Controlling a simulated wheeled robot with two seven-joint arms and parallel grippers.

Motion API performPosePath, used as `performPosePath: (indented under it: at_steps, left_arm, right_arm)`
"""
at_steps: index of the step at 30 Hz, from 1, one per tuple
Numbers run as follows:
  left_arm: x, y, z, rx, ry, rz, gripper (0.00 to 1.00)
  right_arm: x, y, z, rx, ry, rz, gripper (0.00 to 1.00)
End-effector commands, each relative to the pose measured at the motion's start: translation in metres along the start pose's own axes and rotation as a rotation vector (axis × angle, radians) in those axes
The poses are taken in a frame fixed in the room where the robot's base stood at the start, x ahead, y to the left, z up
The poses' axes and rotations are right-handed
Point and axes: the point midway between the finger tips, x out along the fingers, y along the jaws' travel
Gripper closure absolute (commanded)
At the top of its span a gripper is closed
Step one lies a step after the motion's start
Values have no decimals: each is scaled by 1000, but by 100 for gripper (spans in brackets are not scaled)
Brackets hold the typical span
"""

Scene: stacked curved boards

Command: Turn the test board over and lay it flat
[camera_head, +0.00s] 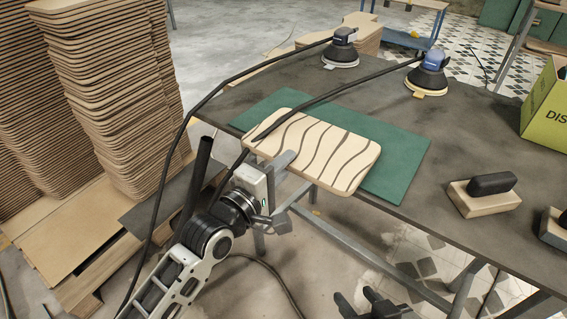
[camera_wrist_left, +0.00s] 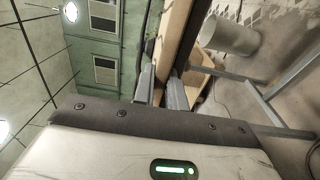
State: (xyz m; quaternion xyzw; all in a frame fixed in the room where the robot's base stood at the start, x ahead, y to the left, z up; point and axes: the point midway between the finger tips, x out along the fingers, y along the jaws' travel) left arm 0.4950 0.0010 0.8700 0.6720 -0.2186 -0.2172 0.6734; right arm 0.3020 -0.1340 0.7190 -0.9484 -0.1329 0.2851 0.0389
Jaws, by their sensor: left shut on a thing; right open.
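The test board (camera_head: 318,150) is pale wood with dark wavy stripes on the face that shows. It lies over the green mat (camera_head: 398,178), and its near edge reaches past the mat towards the table's front edge. My left gripper (camera_head: 287,160) is shut on the board's near edge. In the left wrist view the board (camera_wrist_left: 178,40) shows edge-on between the jaws (camera_wrist_left: 164,88). Whether the board touches the mat or is held just above it, I cannot tell. My right gripper (camera_head: 372,304) is open and empty at the bottom, below the table's front edge.
The dark table (camera_head: 415,125) carries two sanders (camera_head: 341,48) (camera_head: 428,75) with black hoses; one hose crosses the board's left end. A sanding block (camera_head: 484,194) and a yellow-green box (camera_head: 547,108) stand at the right. Tall stacks of curved boards (camera_head: 115,90) stand left.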

Motion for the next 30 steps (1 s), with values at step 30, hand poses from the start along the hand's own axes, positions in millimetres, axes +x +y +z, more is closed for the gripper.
performPosePath:
  at_steps: [30]
  left_arm:
    - [-1, -4, 0, 0, 0, 0, 69]
  right_arm:
    - [1, 0, -8, -3, 14, 0, 55]
